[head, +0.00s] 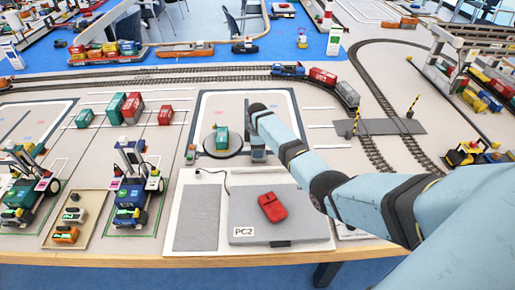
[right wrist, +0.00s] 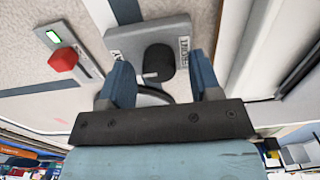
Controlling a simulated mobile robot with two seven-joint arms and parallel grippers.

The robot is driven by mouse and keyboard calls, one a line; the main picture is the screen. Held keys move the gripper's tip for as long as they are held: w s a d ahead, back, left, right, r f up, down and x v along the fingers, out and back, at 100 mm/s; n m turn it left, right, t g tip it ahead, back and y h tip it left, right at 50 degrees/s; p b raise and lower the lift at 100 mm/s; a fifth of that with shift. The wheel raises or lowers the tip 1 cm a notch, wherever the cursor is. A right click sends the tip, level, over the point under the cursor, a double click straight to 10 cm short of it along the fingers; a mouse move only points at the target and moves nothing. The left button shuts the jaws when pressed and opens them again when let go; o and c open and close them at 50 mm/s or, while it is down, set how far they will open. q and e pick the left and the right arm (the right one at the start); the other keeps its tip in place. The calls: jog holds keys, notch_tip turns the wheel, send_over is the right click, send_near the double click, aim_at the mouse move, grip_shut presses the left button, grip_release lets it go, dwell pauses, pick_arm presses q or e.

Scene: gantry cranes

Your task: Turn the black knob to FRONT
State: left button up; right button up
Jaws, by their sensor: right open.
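The black knob (right wrist: 160,62) sits on a grey panel (right wrist: 120,40) in the right wrist view. A short white mark shows on the knob's near left side. Small lettering stands on the panel to either side of the knob, too small to read surely. My right gripper (right wrist: 160,70) is open, with one blue finger to each side of the knob; I cannot tell whether they touch it. In the head view my right gripper (head: 257,154) reaches down beside the round turntable (head: 222,153), and the knob cannot be made out there. My left gripper is not in view.
A red knob or button (right wrist: 64,59) stands beside a small green light, left of the grey panel. A green container (head: 222,138) stands on the turntable. Rails run behind.

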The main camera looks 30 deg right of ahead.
jog(key=shift+c, duration=0.5)
jog(key=c, duration=0.8)
jog(key=shift+c, duration=0.2)
